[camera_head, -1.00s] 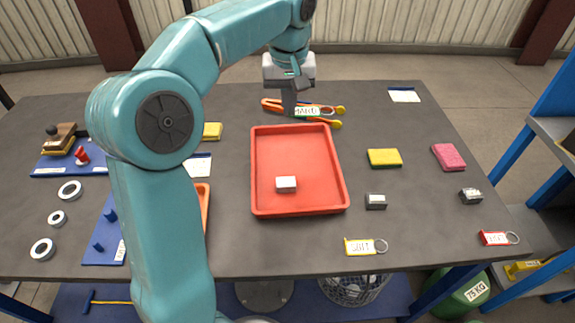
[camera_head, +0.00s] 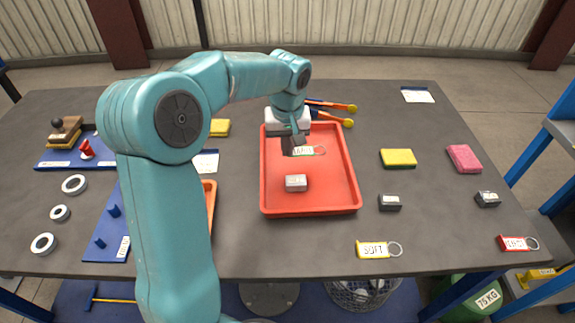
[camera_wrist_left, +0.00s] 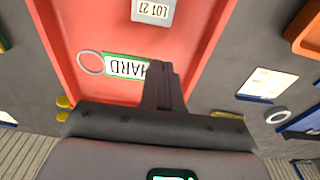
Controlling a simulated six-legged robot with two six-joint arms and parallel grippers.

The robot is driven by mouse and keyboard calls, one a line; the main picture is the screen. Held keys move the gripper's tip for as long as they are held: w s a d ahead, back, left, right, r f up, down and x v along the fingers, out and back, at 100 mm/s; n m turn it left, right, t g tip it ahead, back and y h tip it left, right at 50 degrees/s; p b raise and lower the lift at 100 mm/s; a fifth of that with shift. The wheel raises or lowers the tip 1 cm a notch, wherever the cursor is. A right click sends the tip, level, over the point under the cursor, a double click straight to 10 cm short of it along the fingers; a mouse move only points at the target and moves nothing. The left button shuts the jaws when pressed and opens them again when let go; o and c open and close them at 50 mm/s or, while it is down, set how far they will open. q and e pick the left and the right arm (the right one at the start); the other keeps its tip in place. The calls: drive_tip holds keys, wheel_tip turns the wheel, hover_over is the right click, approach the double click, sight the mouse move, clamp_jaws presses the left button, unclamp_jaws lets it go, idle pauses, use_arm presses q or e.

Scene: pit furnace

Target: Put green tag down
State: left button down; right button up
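The green tag (camera_head: 308,151) has a white label reading HARD and a metal ring at its right end in the head view. My left gripper (camera_head: 291,147) is shut on the end of the tag away from the ring and holds it over the far part of the red tray (camera_head: 354,196). The wrist view also shows the tag (camera_wrist_left: 122,67), with the fingers (camera_wrist_left: 163,80) covering its end. I cannot tell how high it is above the tray floor. My right gripper is not in view.
A small light block (camera_head: 296,183) lies in the tray. The yellow SOFT tag (camera_head: 374,250) and a red tag (camera_head: 514,243) lie near the front edge. Yellow (camera_head: 398,158) and pink (camera_head: 464,158) sponges lie to the right. Orange-and-blue-handled tongs (camera_head: 335,110) lie behind the tray.

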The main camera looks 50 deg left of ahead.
sight(287, 173)
use_arm(q)
wheel_tip(287, 173, down, 6)
drive_tip(key=shift+f, duration=0.1)
drive_tip(key=shift+b, duration=0.3)
drive_tip(key=shift+f, duration=0.15)
drive_tip(key=c, duration=1.4)
unclamp_jaws()
drive_tip(key=shift+r, duration=0.2)
drive_tip(key=shift+r, duration=0.25)
drive_tip(key=r, duration=0.4)
drive_tip(key=r+p, duration=0.1)
drive_tip(key=r, duration=0.2)
drive_tip(key=d+r, duration=0.1)
drive_tip(key=r, duration=0.3)
drive_tip(key=shift+s+r, duration=0.3)
drive_tip(key=shift+s, duration=0.1)
